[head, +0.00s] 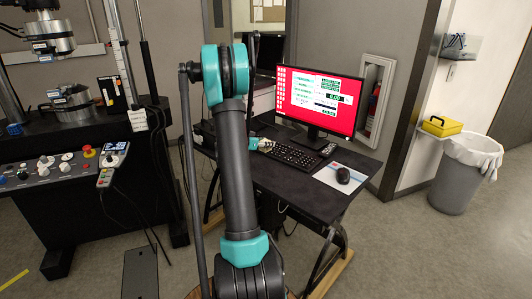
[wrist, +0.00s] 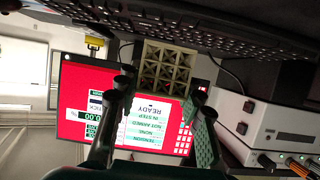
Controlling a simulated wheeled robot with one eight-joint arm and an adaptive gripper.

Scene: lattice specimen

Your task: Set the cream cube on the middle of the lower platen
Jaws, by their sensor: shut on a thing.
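The cream cube (wrist: 166,66) is an open lattice block. In the wrist view it sits at the tips of my gripper (wrist: 163,92), whose dark fingers are shut on it. In the head view my gripper (head: 262,144) is partly hidden behind my arm, over the desk near the keyboard's left end; the cube is too small to make out clearly there. The lower platen (head: 74,103) is a round metal disc on the test machine at the left, well away from my gripper. Fittings stand on or near it, and its middle is hard to make out.
The upper metal head (head: 52,42) hangs above the lower platen, between dark columns. A control panel (head: 62,168) fronts the machine. A bin (head: 465,175) stands right; floor between is clear.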

